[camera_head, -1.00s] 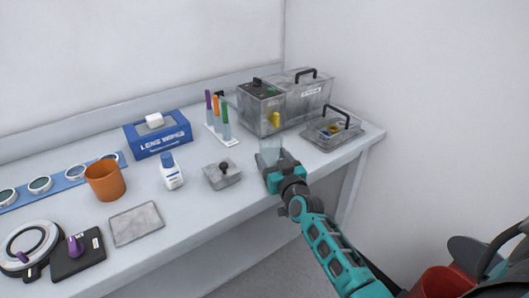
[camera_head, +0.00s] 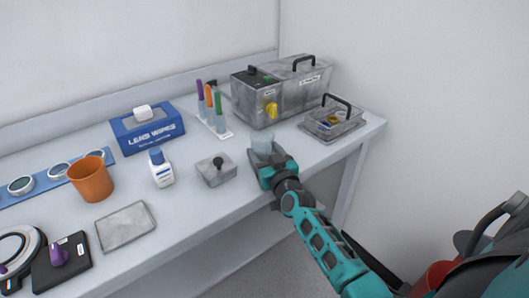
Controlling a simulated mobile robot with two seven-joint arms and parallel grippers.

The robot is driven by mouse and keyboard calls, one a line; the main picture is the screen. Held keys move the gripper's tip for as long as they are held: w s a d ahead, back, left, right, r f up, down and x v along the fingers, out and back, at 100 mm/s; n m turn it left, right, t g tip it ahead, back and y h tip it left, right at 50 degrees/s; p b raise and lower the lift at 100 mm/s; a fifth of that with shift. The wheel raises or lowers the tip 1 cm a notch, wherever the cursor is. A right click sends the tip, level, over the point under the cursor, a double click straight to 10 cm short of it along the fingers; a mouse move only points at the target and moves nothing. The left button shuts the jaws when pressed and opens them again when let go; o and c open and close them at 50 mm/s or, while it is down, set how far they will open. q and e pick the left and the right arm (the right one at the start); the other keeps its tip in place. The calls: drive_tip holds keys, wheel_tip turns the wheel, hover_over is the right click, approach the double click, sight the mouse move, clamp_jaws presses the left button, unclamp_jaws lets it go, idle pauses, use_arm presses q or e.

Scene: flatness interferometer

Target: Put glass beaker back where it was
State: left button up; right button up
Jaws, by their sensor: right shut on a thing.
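The glass beaker (camera_head: 262,142) is clear and pale, and stands upright near the front right of the white bench. My right gripper (camera_head: 265,157) is shut on the beaker from the front. The gripper hides the beaker's lower part, so I cannot tell whether its base touches the bench. My left gripper is not in view.
Left of the beaker is a grey box with a black knob (camera_head: 217,171). Behind are a rack of colored markers (camera_head: 214,115) and a grey machine (camera_head: 290,92). A white bottle (camera_head: 161,168) and orange cup (camera_head: 91,180) stand left.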

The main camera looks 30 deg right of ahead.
drive_tip(key=o, duration=1.4)
drive_tip(key=shift+c, duration=0.2)
drive_tip(key=shift+r+p, duration=0.25)
drive_tip(key=shift+p, duration=0.05)
drive_tip(key=shift+s+a+f, duration=0.1)
drive_tip(key=shift+s+f, duration=0.05)
drive_tip(key=shift+s, duration=0.2)
drive_tip(key=s+a, duration=0.2)
drive_tip(key=s, duration=0.9)
drive_tip(key=s+a+f+n+g+y, duration=0.4)
drive_tip(key=s+a+f+g, duration=0.3)
drive_tip(key=s+a+f, duration=0.5)
drive_tip(key=shift+s+a+f+n+y+p, duration=0.3)
drive_tip(key=shift+s+a+y, duration=0.3)
drive_tip(key=shift+s+a, duration=0.5)
drive_tip(key=shift+w+a, duration=0.15)
drive_tip(key=shift+w, duration=0.05)
